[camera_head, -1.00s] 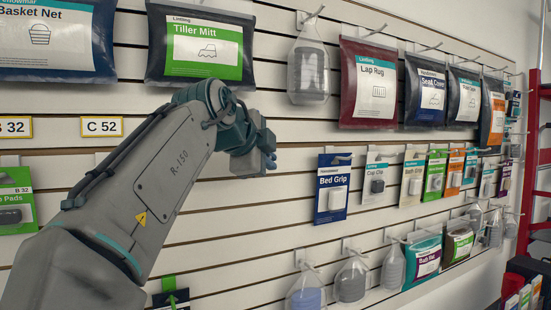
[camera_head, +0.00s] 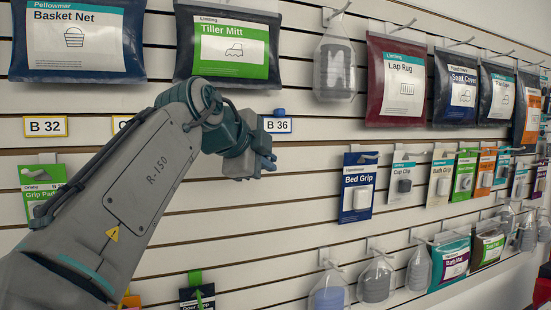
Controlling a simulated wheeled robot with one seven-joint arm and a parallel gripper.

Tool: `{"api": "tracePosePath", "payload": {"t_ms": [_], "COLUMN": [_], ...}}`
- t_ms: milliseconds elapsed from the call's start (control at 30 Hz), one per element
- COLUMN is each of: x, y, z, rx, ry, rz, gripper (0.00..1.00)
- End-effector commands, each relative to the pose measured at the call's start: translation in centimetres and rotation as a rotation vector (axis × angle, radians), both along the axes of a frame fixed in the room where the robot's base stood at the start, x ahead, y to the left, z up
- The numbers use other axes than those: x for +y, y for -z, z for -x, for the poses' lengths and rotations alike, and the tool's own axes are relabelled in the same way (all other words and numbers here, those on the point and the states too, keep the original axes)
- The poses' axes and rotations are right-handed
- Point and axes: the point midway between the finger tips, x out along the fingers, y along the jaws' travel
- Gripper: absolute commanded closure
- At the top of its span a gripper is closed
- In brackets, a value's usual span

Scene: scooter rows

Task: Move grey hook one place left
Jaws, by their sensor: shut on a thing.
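My gripper (camera_head: 264,161) is at the slatted wall, below the Tiller Mitt bag (camera_head: 234,48) and left of the Bed Grip packet (camera_head: 358,187). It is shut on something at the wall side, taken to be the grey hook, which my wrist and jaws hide. A white tag reading B 36 (camera_head: 277,125) shows just above the gripper. I cannot tell whether it belongs to the held hook. Farther left are a B 32 tag (camera_head: 45,127) and a second tag (camera_head: 120,123) mostly covered by my arm.
Basket Net (camera_head: 80,42) hangs at upper left, a clear bottle pack (camera_head: 334,68) and Lap Rug (camera_head: 397,78) at upper right. Grip Pads (camera_head: 41,183) hang at left beside my arm. Bare slats lie between the gripper and Bed Grip. More packets hang below.

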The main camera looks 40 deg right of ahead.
Motion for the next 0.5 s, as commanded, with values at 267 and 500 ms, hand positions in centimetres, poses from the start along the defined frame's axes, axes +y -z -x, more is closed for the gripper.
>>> {"api": "tracePosePath", "payload": {"t_ms": [267,500], "x": [1.8,2.4], "y": [0.0,0.0], "z": [-0.4,-0.6], "rx": [0.0,0.0], "ry": [0.0,0.0], "rz": [0.001,0.001], "gripper": [1.0,1.0]}}
